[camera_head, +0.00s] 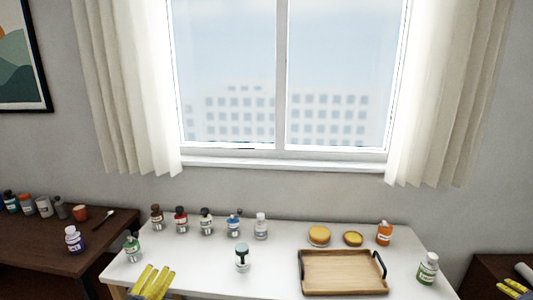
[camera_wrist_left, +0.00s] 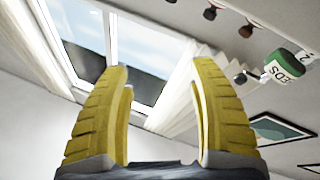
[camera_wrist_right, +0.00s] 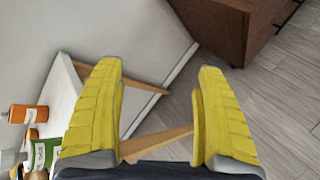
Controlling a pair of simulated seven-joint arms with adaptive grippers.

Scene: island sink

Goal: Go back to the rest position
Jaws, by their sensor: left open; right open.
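My left gripper (camera_head: 156,280) is at the front left edge of the white table in the head view. Its two yellow fingers stand apart with nothing between them in the left wrist view (camera_wrist_left: 160,110). My right gripper (camera_head: 515,288) shows only in part at the lower right corner of the head view. In the right wrist view its yellow fingers (camera_wrist_right: 160,115) are apart and empty, over the floor beside the table. Neither gripper touches any object that I can see.
The white table (camera_head: 200,262) holds several bottles, a wooden tray (camera_head: 343,272) and two yellow round things (camera_head: 319,236). A green-labelled bottle (camera_head: 133,248) stands near my left gripper, another (camera_head: 428,269) at the right edge. A dark side table (camera_head: 60,240) is at left.

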